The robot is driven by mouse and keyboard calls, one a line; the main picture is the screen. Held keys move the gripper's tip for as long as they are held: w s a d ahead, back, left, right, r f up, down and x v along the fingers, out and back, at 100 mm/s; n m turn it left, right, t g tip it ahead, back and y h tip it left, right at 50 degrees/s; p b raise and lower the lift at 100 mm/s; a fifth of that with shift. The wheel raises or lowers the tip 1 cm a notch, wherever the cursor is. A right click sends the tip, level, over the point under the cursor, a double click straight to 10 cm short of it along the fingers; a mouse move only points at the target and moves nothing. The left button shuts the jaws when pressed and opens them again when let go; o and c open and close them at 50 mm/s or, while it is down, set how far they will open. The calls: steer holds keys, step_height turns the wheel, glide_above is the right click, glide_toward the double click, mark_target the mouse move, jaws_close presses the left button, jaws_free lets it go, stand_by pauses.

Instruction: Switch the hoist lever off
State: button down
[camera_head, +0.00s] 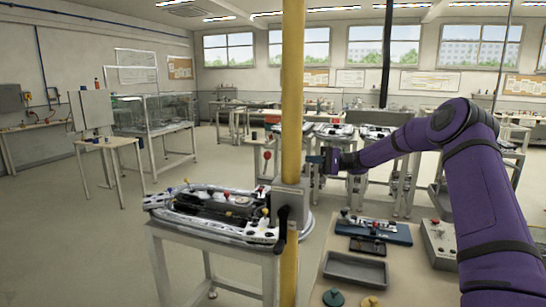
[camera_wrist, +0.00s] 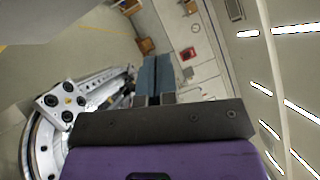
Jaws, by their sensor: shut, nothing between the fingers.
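A black crank-like handle (camera_head: 282,222) hangs below the box; I cannot tell for certain which of the two is the hoist lever. My gripper (camera_head: 313,159) is just right of the post, at about the red knob's height, apart from the knob, with the post between them in the picture. In the wrist view, its two blue-grey fingers (camera_wrist: 156,66) are together and empty. The lever is not clearly visible there.
A white table (camera_head: 205,240) with a ring-shaped track fixture (camera_head: 160,203) stands left of the post. A bench at the lower right bears a grey tray (camera_head: 354,268), a blue device (camera_head: 375,231) and a grey control box (camera_head: 440,243). Open floor lies at the left.

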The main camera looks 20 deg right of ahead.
steer(key=shift+a, duration=0.1)
glide_toward(266, 162)
steer(key=w+a+r, duration=0.2)
steer(key=w+a, duration=0.2)
steer(key=a, duration=0.1)
steer(key=shift+s+a+r, duration=0.15)
steer(key=shift+s+a, duration=0.1)
steer(key=shift+s, duration=0.25)
steer(key=shift+a, duration=0.1)
